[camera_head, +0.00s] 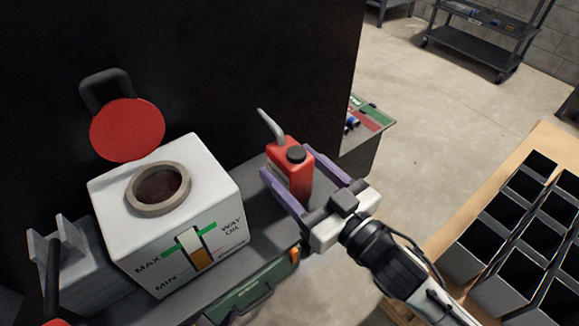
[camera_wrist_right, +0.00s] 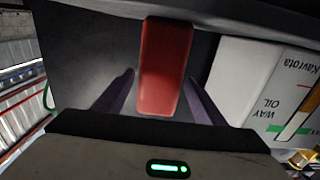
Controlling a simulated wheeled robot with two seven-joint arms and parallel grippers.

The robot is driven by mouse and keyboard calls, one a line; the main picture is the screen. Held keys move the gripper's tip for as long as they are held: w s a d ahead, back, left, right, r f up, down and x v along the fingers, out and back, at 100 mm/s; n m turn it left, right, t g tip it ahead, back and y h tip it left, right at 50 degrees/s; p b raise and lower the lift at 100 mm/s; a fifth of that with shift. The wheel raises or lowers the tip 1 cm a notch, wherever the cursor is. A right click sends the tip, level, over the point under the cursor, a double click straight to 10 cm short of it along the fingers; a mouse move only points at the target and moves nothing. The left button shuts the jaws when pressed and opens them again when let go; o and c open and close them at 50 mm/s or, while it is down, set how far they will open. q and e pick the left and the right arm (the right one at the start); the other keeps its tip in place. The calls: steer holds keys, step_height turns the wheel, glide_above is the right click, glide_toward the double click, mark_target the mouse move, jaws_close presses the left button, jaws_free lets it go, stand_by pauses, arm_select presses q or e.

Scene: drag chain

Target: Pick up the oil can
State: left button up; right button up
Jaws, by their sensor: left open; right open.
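The oil can (camera_head: 289,175) is red with a black cap and a thin grey spout tilting up to the left. It stands on a dark grey surface (camera_head: 262,208) beside the white oil tank. My right gripper (camera_head: 288,165) is open, with its purple fingers on either side of the can. In the right wrist view, the red can (camera_wrist_right: 165,65) lies between the two open fingers (camera_wrist_right: 160,77), with visible gaps on both sides.
The white tank (camera_head: 185,225), marked WAY OIL, has a round open mouth, and a red lid (camera_head: 127,130) stands open behind it. A dark wall (camera_head: 220,70) rises behind the can. A bench with dark-topped bins (camera_head: 500,215) is at the right. Open floor lies between.

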mark_target(277, 149)
steer(key=shift+p+x, duration=0.35)
steer(key=shift+x, duration=2.4)
steer(key=shift+d+r, duration=0.1)
steer(key=c, duration=1.3)
steer(key=shift+r, duration=0.15)
steer(key=shift+c, duration=1.1)
